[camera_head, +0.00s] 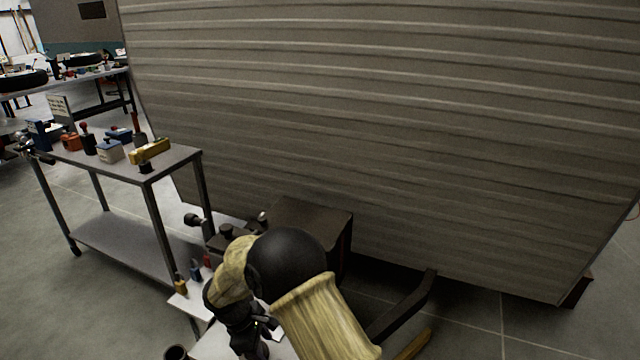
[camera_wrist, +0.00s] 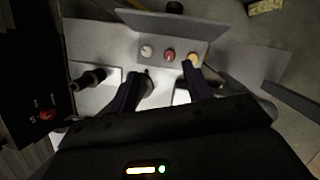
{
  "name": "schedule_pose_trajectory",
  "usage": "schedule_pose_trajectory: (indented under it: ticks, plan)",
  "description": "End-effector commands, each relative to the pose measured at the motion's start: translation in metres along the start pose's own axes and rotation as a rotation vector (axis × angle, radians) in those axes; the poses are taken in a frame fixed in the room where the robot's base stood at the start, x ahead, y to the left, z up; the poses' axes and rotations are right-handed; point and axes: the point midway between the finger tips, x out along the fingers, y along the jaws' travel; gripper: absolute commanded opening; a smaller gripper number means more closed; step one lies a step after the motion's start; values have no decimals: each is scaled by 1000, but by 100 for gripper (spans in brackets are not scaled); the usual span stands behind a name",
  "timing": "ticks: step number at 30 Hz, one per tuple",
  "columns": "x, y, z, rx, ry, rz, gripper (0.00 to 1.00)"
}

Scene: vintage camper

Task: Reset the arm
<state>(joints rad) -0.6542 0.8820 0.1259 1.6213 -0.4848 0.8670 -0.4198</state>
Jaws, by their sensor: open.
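My arm, in yellowish and black links, reaches in from the bottom middle of the head view, bent at a black joint. My gripper (camera_wrist: 162,72) shows in the wrist view with its two dark fingers spread apart and nothing between them. It points down toward a light grey surface (camera_wrist: 110,42) with an upright panel. White (camera_wrist: 147,51), red (camera_wrist: 169,55) and yellow (camera_wrist: 193,59) round-topped items stand near the fingertips. I cannot tell whether the fingers touch anything. In the head view the fingertips are hard to make out among dark parts.
A ridged camper wall (camera_head: 400,130) fills the right and back. A metal work table (camera_head: 180,160) with tools and boxes stands at left. A dark box (camera_head: 310,222) sits by the camper, close behind my arm. A dark cylindrical item (camera_wrist: 88,79) lies left of my fingers.

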Motion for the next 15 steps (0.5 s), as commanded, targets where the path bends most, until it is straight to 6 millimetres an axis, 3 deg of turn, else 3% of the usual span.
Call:
schedule_pose_trajectory:
  ticks: [1,8,15]
  plan:
    - [-9,6,26,78,21,-11,50]
    - [-34,8,126,446,121,-63,50]
    - [-53,-17,224,854,217,-99,50]
